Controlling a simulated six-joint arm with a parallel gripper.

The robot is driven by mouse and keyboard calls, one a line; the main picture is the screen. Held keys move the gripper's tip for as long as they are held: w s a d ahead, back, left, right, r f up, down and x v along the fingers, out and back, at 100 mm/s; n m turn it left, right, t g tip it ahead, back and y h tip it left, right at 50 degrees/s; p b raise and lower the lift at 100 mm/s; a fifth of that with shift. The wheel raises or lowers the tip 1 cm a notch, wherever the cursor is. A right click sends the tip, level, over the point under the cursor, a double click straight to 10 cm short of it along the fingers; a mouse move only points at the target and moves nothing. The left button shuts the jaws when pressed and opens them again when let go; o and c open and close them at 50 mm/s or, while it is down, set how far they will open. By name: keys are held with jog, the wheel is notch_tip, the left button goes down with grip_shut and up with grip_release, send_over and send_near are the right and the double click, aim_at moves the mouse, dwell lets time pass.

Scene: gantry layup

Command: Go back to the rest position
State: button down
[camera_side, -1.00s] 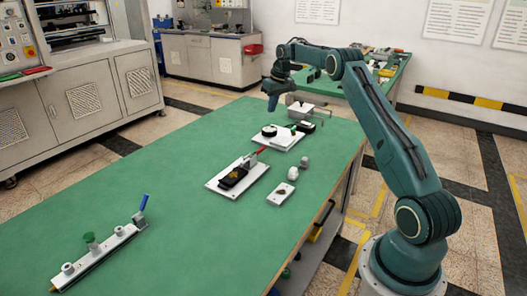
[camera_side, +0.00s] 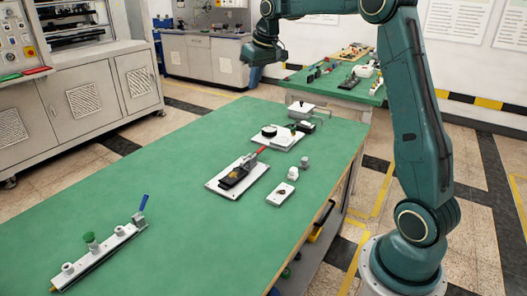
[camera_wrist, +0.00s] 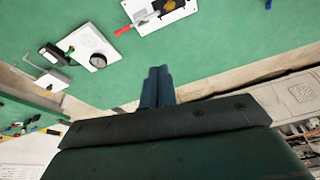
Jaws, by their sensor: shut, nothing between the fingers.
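My gripper (camera_side: 251,86) hangs above the far left edge of the green table (camera_side: 150,200) in the side view, pointing down and well clear of the surface. In the wrist view its two blue fingers (camera_wrist: 157,88) lie side by side, shut and empty. No object is near the fingertips.
On the table are a white plate with a black clamp (camera_side: 237,177), a plate with a black disc (camera_side: 270,131), a small white plate (camera_side: 280,194) and a rail with a green knob (camera_side: 92,242). A second table (camera_side: 345,92) stands behind. The table's left middle is clear.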

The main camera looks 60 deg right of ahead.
jog(key=s+a+r+n+t, duration=0.1)
jog(key=s+a+r, duration=0.1)
jog(key=s+a, duration=0.55)
jog(key=s+a+r, duration=0.3)
jog(key=s+a, duration=0.4)
jog(key=s, duration=0.1)
jog(key=s+a+f, duration=0.3)
jog(key=s, duration=0.5)
jog(key=s+a+f+n+t, duration=0.1)
jog(key=s+a+f, duration=0.2)
jog(key=s, duration=0.5)
jog(key=shift+s+f, duration=0.25)
jog(key=shift+f, duration=0.35)
